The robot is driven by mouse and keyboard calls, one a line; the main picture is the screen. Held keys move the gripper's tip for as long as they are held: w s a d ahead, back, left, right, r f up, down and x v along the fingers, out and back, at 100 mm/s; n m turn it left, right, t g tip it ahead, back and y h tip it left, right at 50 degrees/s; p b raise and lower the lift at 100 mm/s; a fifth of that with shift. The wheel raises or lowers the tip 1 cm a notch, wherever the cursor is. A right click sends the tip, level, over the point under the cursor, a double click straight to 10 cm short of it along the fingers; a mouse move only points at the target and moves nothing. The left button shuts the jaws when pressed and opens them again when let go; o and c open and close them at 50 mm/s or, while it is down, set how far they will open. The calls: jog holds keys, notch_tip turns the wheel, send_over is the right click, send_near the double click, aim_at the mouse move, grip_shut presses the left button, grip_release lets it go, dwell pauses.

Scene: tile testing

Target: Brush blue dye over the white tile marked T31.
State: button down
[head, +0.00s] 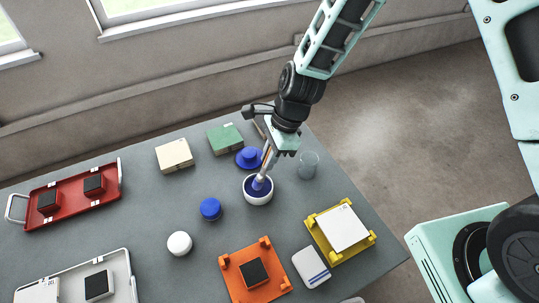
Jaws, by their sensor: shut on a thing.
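My gripper (269,164) is shut on a brush (260,181) and points down. The brush's lower end is inside a white bowl (258,200) of dark blue dye (251,187); I cannot tell how deep it sits. A white tile (341,227) lies on a yellow stand (369,239) to the right of the bowl, with a small mark near its far edge that is too small to read. Another white tile (38,292) lies in a pale tray (118,262) at the lower left. I cannot tell which tile is T31.
A clear glass (309,165) stands close right of the bowl. A blue lidded thing (250,158) is behind it, a blue jar (210,209) left. An orange stand (236,287), a striped white block (311,267) and a red tray (72,210) are also on the table.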

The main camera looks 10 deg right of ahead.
dwell(0.4)
notch_tip(320, 180, up, 7)
jog(key=p, duration=0.6)
jog(key=shift+s+f, duration=0.1)
dwell(0.8)
